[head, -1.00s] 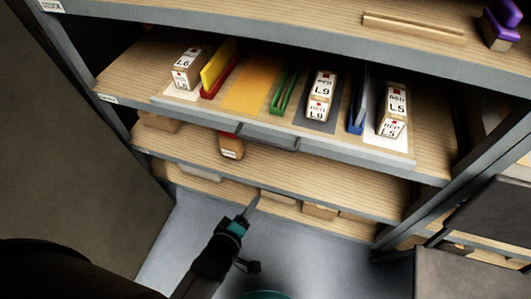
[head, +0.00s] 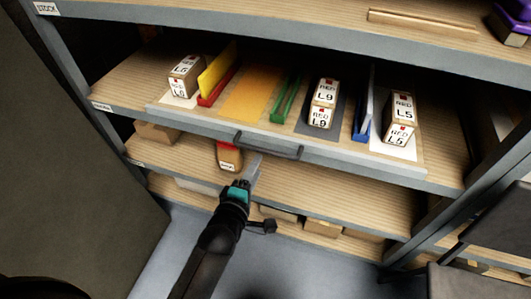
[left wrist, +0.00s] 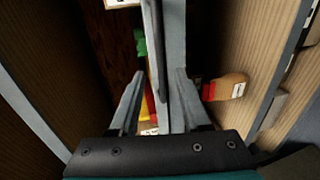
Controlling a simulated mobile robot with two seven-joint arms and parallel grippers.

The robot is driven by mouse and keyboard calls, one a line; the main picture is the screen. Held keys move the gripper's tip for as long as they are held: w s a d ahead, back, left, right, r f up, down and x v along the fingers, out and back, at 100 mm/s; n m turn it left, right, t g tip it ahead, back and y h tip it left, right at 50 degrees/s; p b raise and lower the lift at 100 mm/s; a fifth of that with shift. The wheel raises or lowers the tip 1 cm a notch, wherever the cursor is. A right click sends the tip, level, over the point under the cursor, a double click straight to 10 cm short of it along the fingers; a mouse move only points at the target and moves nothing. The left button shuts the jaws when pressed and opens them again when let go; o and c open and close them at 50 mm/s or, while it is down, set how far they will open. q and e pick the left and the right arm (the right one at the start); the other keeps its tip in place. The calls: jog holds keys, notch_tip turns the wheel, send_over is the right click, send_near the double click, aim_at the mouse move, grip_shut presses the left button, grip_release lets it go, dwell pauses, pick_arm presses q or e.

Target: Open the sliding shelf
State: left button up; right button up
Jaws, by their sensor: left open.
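The sliding shelf (head: 415,178) is a wooden board with a grey front edge, in the middle level of the rack in the head view. Its dark handle (head: 268,149) sits at the middle of that edge. My left gripper (head: 257,167) is open just below the handle, pointing up and away from me. In the left wrist view, the grey front edge (left wrist: 174,40) runs lengthwise between the two fingers of my left gripper (left wrist: 160,76). I cannot tell whether the fingers touch the handle. My right gripper is not in view.
Labelled boxes (head: 323,103) and coloured dividers (head: 286,99) stand on the shelf. A red and brown item (head: 229,157) sits on the level below, close left of my gripper. The upper shelf (head: 230,35) overhangs. Grey floor (head: 190,222) is open in front.

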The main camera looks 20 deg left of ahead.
aim_at(265, 152)
pick_arm(q)
jog(key=b+x, duration=0.2)
jog(key=x, duration=0.3)
jog(key=shift+w+f, duration=0.1)
jog(key=shift+w, duration=0.25)
jog(key=shift+b+x, duration=0.5)
jog(key=shift+x, duration=0.8)
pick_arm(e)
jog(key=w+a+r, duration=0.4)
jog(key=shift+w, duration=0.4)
pick_arm(q)
grip_shut()
